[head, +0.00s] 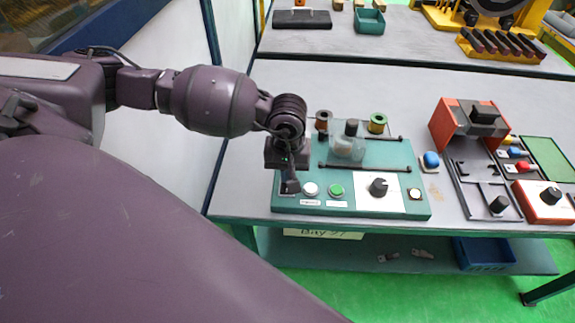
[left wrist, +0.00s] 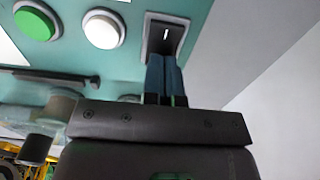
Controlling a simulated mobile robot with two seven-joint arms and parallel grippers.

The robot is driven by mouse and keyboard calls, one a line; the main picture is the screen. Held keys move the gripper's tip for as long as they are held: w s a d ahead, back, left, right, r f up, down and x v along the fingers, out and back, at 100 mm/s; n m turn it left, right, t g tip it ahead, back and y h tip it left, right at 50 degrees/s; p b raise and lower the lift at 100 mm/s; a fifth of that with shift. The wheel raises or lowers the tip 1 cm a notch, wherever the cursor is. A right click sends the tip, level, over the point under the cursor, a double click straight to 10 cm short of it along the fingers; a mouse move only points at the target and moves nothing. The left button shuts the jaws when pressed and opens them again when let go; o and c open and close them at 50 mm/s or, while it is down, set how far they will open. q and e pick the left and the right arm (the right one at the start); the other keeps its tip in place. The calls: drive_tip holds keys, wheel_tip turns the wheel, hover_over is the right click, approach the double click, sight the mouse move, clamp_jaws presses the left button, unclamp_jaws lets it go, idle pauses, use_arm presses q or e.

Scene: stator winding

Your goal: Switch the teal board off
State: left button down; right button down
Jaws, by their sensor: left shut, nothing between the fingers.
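The teal board (head: 352,204) lies on the near part of the grey table in the head view, and its underside-up image fills the top of the left wrist view (left wrist: 95,58). My left gripper (head: 290,187) is shut and empty over the board's left end. In the left wrist view its fingertips (left wrist: 164,58) are at a dark switch (left wrist: 166,34) with a white mark; I cannot tell whether they touch it. The gripper hides this switch in the head view. A white button (head: 310,189) and a green button (head: 336,190) sit just right of the gripper. My right gripper is out of view.
The board also bears a black-knobbed dial (head: 378,187), a small white button (head: 415,194) and spools, one copper (head: 322,121) and one green (head: 377,123). A red-orange stand (head: 449,125) and a blue knob (head: 431,160) are to the right. The table's left edge is close to my gripper.

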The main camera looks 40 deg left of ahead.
use_arm(q)
drive_tip(key=shift+f, duration=0.15)
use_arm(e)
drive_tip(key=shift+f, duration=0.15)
use_arm(q)
drive_tip(key=shift+s+f, duration=0.1)
drive_tip(key=shift+f, duration=0.1)
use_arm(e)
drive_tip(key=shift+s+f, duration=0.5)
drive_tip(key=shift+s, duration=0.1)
use_arm(q)
drive_tip(key=shift+r, duration=0.15)
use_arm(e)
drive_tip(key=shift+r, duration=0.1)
